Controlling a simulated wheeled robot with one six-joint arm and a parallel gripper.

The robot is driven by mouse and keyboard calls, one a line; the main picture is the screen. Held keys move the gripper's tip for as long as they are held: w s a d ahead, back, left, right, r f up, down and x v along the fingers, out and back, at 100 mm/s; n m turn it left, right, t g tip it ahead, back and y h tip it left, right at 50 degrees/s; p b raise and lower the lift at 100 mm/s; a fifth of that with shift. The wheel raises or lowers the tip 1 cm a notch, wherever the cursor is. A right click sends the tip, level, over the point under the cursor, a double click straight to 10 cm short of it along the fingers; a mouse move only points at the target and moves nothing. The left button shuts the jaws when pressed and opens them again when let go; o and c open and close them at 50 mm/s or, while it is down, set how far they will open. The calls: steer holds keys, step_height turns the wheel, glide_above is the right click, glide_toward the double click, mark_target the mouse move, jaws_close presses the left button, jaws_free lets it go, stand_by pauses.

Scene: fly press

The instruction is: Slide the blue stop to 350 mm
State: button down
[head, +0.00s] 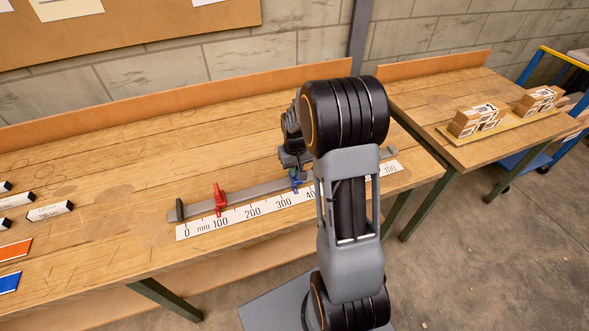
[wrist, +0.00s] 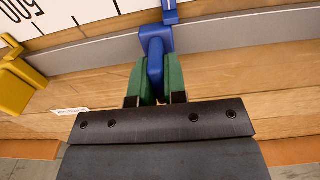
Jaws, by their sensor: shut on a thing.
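The blue stop (head: 296,178) sits on a grey rail behind a white millimetre scale (head: 238,217). In the head view it stands between the 300 label and the 400 label, which my arm partly hides; I cannot read its exact mark. My gripper (wrist: 156,85) is shut on the blue stop (wrist: 155,45), with a green finger on each side of its upright tab. In the wrist view the scale is upside down, with 500 at the left. In the head view my gripper's fingertips are hardly visible.
A red stop (head: 219,199) sits on the rail (head: 250,188) near 100. A yellow stop (wrist: 20,82) shows left of the blue one in the wrist view, apart from it. Small labelled blocks (head: 50,211) lie at the table's left. A second table (head: 440,100) stands at right.

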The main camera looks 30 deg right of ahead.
steer(key=c, duration=1.2)
jaws_free()
steer(key=shift+o, duration=0.2)
steer(key=shift+r, duration=0.1)
step_height(320, 180, up, 14)
steer(key=shift+f, duration=0.2)
